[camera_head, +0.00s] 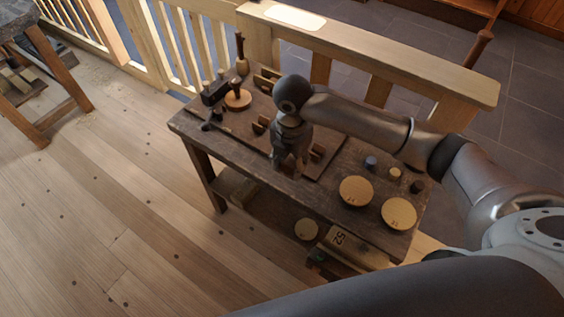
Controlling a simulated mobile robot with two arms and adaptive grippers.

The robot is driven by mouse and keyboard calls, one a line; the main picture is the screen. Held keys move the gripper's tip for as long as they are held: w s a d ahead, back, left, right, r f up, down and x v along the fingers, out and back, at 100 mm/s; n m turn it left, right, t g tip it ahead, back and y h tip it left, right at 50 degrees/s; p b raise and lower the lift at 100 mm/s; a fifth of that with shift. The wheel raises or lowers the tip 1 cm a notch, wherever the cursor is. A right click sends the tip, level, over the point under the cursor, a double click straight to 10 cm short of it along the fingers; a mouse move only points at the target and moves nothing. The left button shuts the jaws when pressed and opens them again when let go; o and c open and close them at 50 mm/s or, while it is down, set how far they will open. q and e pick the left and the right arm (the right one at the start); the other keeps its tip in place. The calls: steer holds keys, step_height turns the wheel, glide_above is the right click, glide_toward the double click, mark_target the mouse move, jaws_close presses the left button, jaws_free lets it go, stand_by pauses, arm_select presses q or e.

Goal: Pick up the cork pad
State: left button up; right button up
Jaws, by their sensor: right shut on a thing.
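My right gripper (288,165) reaches down over the middle of the dark wooden bench (228,148), fingers pointing at the bench top near its front edge. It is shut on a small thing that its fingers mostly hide. I cannot tell whether that thing is the cork pad, or whether it touches the bench. No cork pad shows clearly elsewhere. Two round tan discs with marks on top, one nearer the middle (355,191) and one nearer the corner (398,213), stand at the bench's right end. My left gripper is not in view.
Small dark and tan pieces (395,173) stand behind the discs. A round wooden piece with a knob (238,99) and a dark block (214,92) are at the left end. A pale railing (400,70) runs behind the bench. The lower shelf holds another disc (306,230).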

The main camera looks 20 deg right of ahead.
steer(key=s+d+r, duration=0.2)
steer(key=s+r, duration=0.2)
steer(key=s, duration=0.4)
steer(key=shift+s+b, duration=0.4)
